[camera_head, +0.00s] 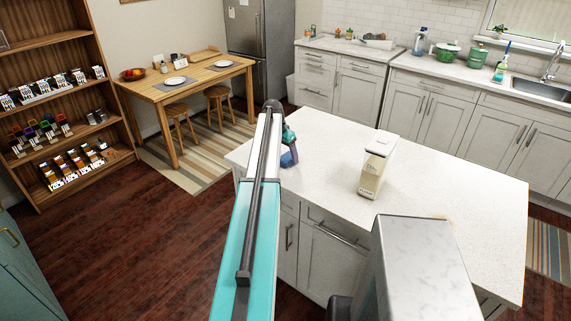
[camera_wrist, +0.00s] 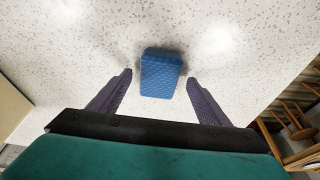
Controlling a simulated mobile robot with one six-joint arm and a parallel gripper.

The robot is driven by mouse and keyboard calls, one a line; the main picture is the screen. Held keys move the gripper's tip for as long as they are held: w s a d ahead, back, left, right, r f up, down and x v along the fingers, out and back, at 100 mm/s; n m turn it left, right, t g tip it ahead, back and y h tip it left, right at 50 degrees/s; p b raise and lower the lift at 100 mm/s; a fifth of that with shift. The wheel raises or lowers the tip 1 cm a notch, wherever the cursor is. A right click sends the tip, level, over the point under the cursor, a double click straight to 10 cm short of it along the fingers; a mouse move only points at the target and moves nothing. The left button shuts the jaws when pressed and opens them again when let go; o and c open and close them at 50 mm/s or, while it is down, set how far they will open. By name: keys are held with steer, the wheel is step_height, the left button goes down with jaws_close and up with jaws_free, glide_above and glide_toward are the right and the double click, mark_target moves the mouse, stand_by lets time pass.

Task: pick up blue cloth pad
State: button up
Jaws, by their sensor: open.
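A blue cloth pad (camera_wrist: 161,73) with a quilted surface lies on the white speckled top of the kitchen island, seen in the wrist view. My gripper (camera_wrist: 159,82) is open, with one dark purple finger on each side of the pad and a gap to both. The pad sits between and slightly beyond the fingertips, and I see no contact. In the head view my gripper (camera_head: 289,157) is over the near left end of the island top (camera_head: 320,170).
A cream carton-like container (camera_head: 376,167) stands on the island to the right of my gripper. The island top beyond it is clear. A wooden table (camera_head: 200,78) with stools stands at the back left, and a filled shelf (camera_head: 85,130) at the far left.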

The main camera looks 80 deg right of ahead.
steer(key=shift+f, duration=0.15)
steer(key=shift+c, duration=0.4)
steer(key=c, duration=1.1)
